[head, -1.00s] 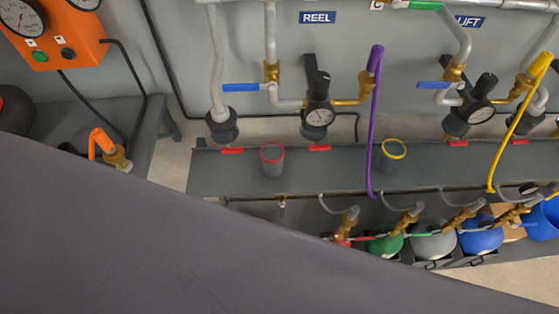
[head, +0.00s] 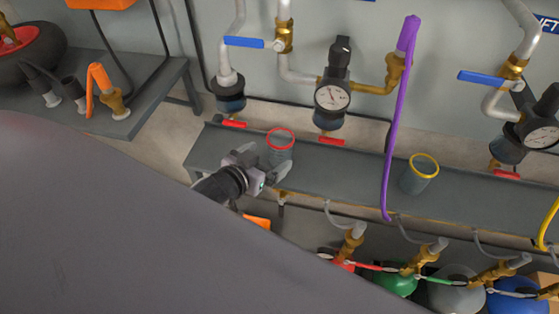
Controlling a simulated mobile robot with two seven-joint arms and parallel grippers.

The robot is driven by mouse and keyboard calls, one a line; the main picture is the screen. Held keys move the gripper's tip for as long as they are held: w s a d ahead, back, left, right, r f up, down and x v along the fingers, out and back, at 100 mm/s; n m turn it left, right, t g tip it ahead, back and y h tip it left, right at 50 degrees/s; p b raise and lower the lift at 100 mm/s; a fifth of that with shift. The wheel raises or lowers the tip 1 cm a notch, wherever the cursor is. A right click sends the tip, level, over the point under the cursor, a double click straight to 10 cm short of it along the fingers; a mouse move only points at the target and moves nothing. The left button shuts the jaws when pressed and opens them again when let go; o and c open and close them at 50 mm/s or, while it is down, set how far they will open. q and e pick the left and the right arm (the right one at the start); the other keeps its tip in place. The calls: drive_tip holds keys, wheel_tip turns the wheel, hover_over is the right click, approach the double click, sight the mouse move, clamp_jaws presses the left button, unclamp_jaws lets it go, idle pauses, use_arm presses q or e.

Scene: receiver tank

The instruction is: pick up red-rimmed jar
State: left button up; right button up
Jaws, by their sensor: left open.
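The red-rimmed jar (head: 281,143) stands upright on the grey shelf (head: 340,172), near its left end. It is a grey, see-through cup with a red ring at the top. My left gripper (head: 279,173) is open, just below and in front of the jar in the head view, and it hides the jar's lower part. I cannot tell whether the fingers touch the jar. My right gripper is not in view.
A yellow-rimmed jar (head: 421,173) stands farther right on the shelf. A purple hose (head: 399,120) hangs between the jars. Gauge regulators (head: 332,95) with red levers hang above. Several gas bottles (head: 398,281) stand below. A side bench (head: 140,100) is at left.

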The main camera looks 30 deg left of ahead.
sight(287, 142)
use_arm(q)
drive_tip(key=shift+w, duration=0.4)
drive_tip(key=shift+w+d+f, duration=0.15)
drive_tip(key=shift+w+f, duration=0.05)
drive_tip(key=shift+w, duration=0.4)
drive_tip(key=shift+b+x, duration=0.75)
drive_tip(key=shift+x, duration=2.1)
drive_tip(key=shift+a, duration=0.25)
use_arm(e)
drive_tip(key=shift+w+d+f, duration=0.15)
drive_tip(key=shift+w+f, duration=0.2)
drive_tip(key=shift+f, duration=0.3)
use_arm(q)
drive_tip(key=c, duration=1)
drive_tip(key=shift+c, duration=0.2)
